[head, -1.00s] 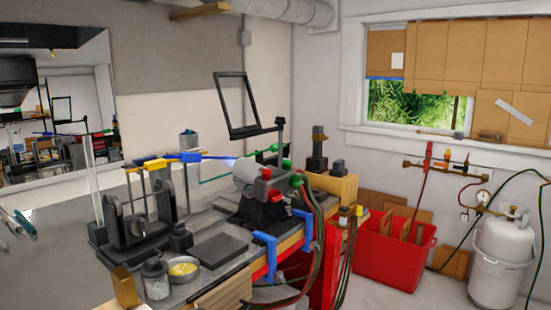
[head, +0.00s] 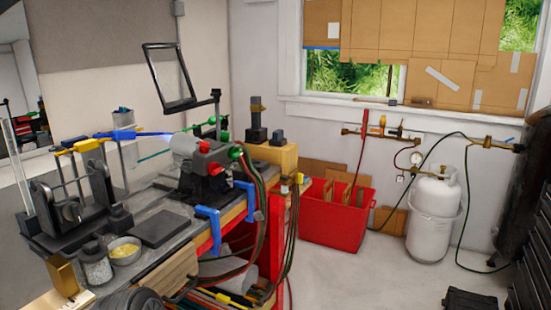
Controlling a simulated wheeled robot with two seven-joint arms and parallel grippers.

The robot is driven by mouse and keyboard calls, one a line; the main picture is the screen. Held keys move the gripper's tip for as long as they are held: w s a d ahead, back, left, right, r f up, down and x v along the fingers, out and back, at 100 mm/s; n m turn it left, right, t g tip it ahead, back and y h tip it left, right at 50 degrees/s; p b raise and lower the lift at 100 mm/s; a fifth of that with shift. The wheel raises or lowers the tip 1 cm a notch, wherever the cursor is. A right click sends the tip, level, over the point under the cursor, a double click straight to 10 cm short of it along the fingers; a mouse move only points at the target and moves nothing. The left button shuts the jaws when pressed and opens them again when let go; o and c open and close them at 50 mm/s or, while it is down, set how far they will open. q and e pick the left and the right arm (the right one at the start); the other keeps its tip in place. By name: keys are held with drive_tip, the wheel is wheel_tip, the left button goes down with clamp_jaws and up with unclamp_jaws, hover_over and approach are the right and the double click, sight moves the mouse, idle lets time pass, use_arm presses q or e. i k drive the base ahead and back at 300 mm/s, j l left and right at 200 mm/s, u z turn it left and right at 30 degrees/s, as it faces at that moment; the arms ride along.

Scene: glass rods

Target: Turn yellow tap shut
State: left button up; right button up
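A small yellow tap (head: 383,121) appears to sit on the brass pipe manifold (head: 352,131) on the back wall, right of an upright red part (head: 366,118). It is too small to tell whether its handle is open or shut. Yellowish fittings (head: 299,179) also show at the bench's right end; I cannot tell whether one is a tap. A bench burner (head: 187,146) with red and green knobs shows a bluish flame at its left. Neither of my grippers is in view.
A red bin (head: 330,228) stands below the manifold, with a white gas cylinder (head: 432,222) to its right. Hoses hang from the bench's right end and beside the cylinder. A black case (head: 470,299) lies at lower right. The floor between is clear.

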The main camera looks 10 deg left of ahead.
sight(298, 177)
drive_tip(key=z, duration=0.9)
drive_tip(key=i, duration=0.4)
drive_tip(key=i+j+u, duration=0.25)
drive_tip(key=i, duration=0.55)
drive_tip(key=i+l+u, duration=0.1)
drive_tip(key=i+u, duration=0.15)
drive_tip(key=i, duration=0.6)
drive_tip(key=i+l+u, duration=0.25)
drive_tip(key=i, duration=0.55)
drive_tip(key=i+z, duration=0.15)
drive_tip(key=i, duration=0.45)
drive_tip(key=i+z, duration=0.15)
drive_tip(key=i, duration=0.5)
drive_tip(key=i+z, duration=0.15)
drive_tip(key=i, duration=0.45)
drive_tip(key=i+j+z, duration=0.15)
drive_tip(key=i, duration=0.9)
drive_tip(key=u, duration=4.4)
